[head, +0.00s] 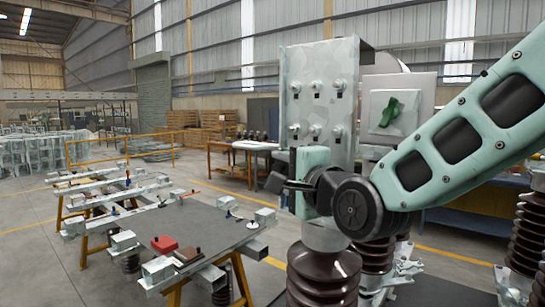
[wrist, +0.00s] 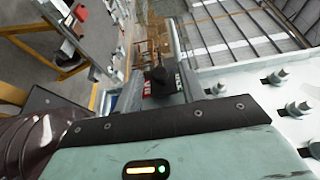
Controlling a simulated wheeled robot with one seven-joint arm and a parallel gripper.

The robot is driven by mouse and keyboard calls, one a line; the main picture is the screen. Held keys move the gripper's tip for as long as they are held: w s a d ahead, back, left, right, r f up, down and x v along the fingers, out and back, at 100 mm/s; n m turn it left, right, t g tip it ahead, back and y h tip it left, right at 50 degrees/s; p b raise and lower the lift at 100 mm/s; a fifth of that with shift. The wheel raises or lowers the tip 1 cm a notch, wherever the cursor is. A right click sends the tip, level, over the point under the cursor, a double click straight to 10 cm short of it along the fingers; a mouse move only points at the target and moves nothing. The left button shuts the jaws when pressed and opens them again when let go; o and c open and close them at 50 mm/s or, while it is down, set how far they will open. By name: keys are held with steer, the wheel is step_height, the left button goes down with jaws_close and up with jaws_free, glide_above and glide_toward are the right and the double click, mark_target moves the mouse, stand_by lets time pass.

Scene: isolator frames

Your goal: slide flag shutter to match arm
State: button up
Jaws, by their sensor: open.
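My gripper (head: 283,187) reaches in from the right and points left, close in front of the lower part of an upright galvanized plate (head: 318,95) with several bolts. In the wrist view its dark fingers (wrist: 160,92) are apart. A small black knob (wrist: 158,76) shows between them, in front of a strip with red and white markings (wrist: 178,82), which may be the flag shutter. I cannot tell whether the fingers touch the knob. In the head view my wrist hides this spot. The position of the isolator's arm cannot be made out.
Brown ribbed insulators (head: 322,278) stand below the plate, close under my gripper. A low workbench (head: 205,238) with metal parts and a red block (head: 164,244) is at left. Open floor lies beyond.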

steer(key=shift+p+x, duration=0.7)
steer(key=shift+x, duration=1.2)
jaws_close()
steer(key=shift+r+b, duration=0.55)
steer(key=shift+r, duration=0.6)
jaws_free()
steer(key=b, duration=0.4)
glide_toward(280, 170)
steer(key=s+d+r, duration=0.2)
steer(key=s+r, duration=0.1)
steer(key=s, duration=0.1)
steer(key=shift+d+f+p, duration=0.15)
steer(key=shift+f+p, duration=0.1)
steer(key=shift+p, duration=0.05)
